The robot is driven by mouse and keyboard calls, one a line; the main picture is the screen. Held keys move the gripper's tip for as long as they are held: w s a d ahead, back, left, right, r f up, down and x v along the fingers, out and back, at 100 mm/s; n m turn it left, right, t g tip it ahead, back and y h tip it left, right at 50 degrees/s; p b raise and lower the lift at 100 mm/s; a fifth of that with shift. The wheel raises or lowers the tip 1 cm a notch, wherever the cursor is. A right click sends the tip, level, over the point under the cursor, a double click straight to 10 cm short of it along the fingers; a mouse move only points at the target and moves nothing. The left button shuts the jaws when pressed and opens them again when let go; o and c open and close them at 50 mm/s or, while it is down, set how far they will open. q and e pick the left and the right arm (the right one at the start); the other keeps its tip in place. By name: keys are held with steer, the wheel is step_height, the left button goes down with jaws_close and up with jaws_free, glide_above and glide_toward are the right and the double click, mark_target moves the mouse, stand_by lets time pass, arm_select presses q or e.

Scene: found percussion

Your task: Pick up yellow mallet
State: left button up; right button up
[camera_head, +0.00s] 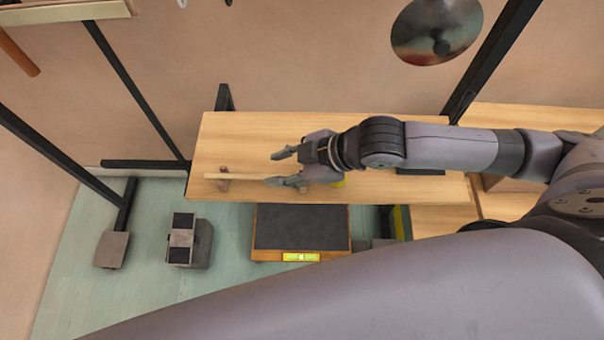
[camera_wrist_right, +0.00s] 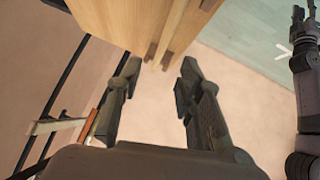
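A light wooden stick (camera_head: 248,178), seemingly the mallet's handle, lies lengthwise along the front edge of the wooden table, across a small brown support (camera_head: 223,183). A small yellow patch (camera_head: 339,184), perhaps the mallet's head, shows beneath my right gripper, which hides the part between. My right gripper (camera_head: 272,168) is open, its fingers pointing left, with one fingertip beside or over the stick. In the right wrist view, the stick (camera_wrist_right: 170,35) is ahead of the spread fingers (camera_wrist_right: 158,74); contact cannot be told. My left gripper (camera_wrist_right: 304,18) appears open, away from the table.
The wooden table (camera_head: 260,130) is mostly bare behind my right gripper. A round metal disc (camera_head: 437,30) hangs at the back right. A black-topped box (camera_head: 300,228) and a grey block (camera_head: 190,242) stand lower, in front. Dark stand poles (camera_head: 135,90) rise at left.

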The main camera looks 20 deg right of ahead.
mark_target(255, 176)
steer(key=p+x, duration=0.1)
steer(key=x, duration=0.7)
steer(key=shift+s+a+f, duration=0.1)
steer(key=shift+c, duration=0.4)
jaws_close()
